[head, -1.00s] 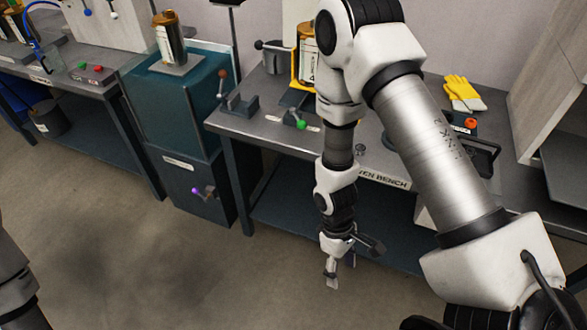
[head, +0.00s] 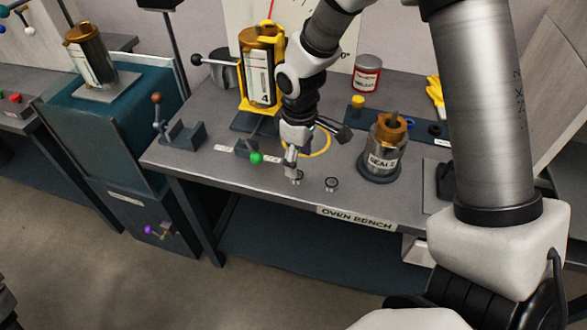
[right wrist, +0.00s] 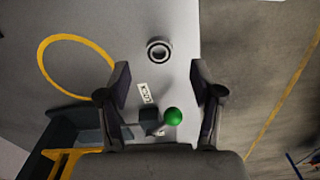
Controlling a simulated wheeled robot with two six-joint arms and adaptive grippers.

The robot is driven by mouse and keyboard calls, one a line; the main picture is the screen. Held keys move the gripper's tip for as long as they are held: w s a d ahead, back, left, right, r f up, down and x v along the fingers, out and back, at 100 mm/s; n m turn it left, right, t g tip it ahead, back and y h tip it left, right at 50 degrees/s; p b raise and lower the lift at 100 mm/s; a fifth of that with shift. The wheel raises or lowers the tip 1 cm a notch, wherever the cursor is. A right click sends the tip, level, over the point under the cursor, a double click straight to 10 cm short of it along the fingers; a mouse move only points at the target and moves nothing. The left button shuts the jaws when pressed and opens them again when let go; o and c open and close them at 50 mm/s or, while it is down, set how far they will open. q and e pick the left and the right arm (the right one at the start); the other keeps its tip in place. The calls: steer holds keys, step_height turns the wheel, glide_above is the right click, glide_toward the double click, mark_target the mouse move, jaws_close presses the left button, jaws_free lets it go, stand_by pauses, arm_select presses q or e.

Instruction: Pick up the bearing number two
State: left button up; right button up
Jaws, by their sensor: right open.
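A small grey metal ring (head: 331,184), which looks like a bearing, lies flat near the front edge of the oven bench. It also shows in the right wrist view (right wrist: 159,51), beyond and between the fingers. No number on it can be read. My right gripper (head: 294,177) points down over the bench, just left of the ring in the head view. In the right wrist view its fingers (right wrist: 160,82) are spread apart with nothing between them. My left gripper is out of view.
The oven bench (head: 225,182) carries a green-knobbed lever (head: 256,158), a yellow painted circle, a canister in a yellow stand (head: 258,75), and a "SEALS" pot (head: 385,152) right of the ring. A red-labelled tin (head: 367,73) stands behind. The bench front is mostly clear.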

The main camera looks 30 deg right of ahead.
step_height(320, 180, down, 5)
steer(key=shift+a+r, duration=0.1)
steer(key=shift+w+f, duration=0.3)
steer(key=shift+s+r, duration=0.25)
steer(key=c, duration=0.5)
steer(key=shift+w, duration=0.1)
jaws_close()
steer(key=shift+r, duration=0.1)
